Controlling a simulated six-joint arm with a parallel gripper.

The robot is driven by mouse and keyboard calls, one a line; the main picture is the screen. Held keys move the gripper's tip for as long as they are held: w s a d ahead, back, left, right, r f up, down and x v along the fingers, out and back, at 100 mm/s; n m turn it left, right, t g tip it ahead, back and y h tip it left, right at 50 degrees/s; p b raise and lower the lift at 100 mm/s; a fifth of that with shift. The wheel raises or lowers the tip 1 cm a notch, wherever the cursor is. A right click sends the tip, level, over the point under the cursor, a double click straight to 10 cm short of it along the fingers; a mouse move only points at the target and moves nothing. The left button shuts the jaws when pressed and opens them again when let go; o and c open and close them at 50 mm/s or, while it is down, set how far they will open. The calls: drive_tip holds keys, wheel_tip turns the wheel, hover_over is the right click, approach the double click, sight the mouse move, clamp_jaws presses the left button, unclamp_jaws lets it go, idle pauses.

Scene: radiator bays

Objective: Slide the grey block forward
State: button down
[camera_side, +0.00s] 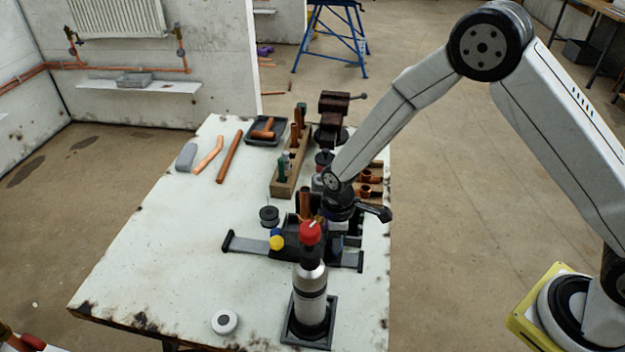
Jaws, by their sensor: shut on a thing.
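A pale grey block (186,157) lies on the white bench top at its far left, beside the copper pipes and well apart from my gripper. My gripper (330,222) is low over a dark fixture (290,245) with a grey flat rail, near the bench's right side. Its fingers are mostly hidden behind the red-capped bottle and the fixture parts. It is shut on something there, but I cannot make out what. An upright copper pipe (305,203) stands just left of my gripper; I cannot tell whether they touch.
A black and silver bottle with a red cap (311,290) stands in front. A wooden rack (283,184), a dark vise (334,115) and a black tray (266,130) are behind. A dark spool (269,215) and white disc (225,321) lie left. The bench's left half is mostly clear.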

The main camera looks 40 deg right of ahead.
drive_tip(key=shift+s+d, duration=1.5)
drive_tip(key=shift+d, duration=0.1)
drive_tip(key=shift+c, duration=1.5)
unclamp_jaws()
drive_tip(key=shift+s, duration=0.1)
drive_tip(key=shift+r, duration=0.1)
drive_tip(key=shift+r, duration=0.4)
wheel_tip(320, 180, up, 7)
drive_tip(key=shift+f, duration=0.1)
